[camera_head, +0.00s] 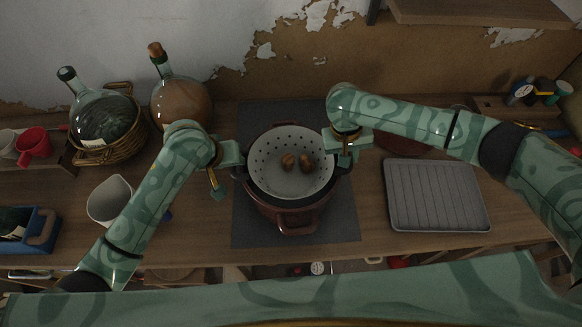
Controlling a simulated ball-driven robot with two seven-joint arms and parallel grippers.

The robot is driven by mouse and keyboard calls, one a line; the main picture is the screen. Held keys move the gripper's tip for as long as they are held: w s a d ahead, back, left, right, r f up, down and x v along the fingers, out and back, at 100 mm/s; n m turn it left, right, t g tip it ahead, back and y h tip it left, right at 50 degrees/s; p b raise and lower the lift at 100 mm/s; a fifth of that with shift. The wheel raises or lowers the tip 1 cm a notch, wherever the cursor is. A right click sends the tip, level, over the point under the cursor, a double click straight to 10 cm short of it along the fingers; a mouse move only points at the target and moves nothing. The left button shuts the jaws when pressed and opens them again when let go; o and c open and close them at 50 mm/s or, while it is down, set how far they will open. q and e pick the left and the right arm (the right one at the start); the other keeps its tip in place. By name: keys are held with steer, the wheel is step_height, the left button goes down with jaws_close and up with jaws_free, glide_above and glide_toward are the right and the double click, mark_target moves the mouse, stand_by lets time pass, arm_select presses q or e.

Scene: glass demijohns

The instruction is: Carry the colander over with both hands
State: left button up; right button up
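The colander (268,175) is white with dark holes and sits level on a dark red pot (290,218), with a few round brown things (304,162) in it. Dark handles show at its left and right sides; I cannot tell whether they belong to the colander or the pot. My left gripper (225,174) is just left of the rim with its fingers apart, and I see nothing held in it. My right gripper (346,158) is at the right side of the rim, close to the dark handle there. Its fingertips are partly hidden, so its grip is unclear.
The pot stands on a dark mat (335,226). A grey ribbed tray (437,195) lies right of it. A white container (108,203) stands at left, below a demijohn in a basket (108,150). An amber demijohn (181,102) stands behind my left arm. A shelf (470,12) overhangs the back right.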

arm_select(q)
steer(key=shift+w+d+f, duration=0.1)
steer(key=shift+w+f, duration=0.1)
steer(key=shift+f, duration=0.25)
arm_select(e)
steer(key=shift+d+f, duration=0.1)
steer(key=shift+f, duration=0.45)
arm_select(q)
steer(key=c, duration=0.3)
arm_select(e)
steer(key=c, duration=0.3)
arm_select(q)
jaws_close()
arm_select(e)
jaws_close()
steer(key=shift+r, duration=0.1)
arm_select(q)
steer(key=shift+r, duration=0.15)
arm_select(e)
steer(key=shift+r, duration=0.1)
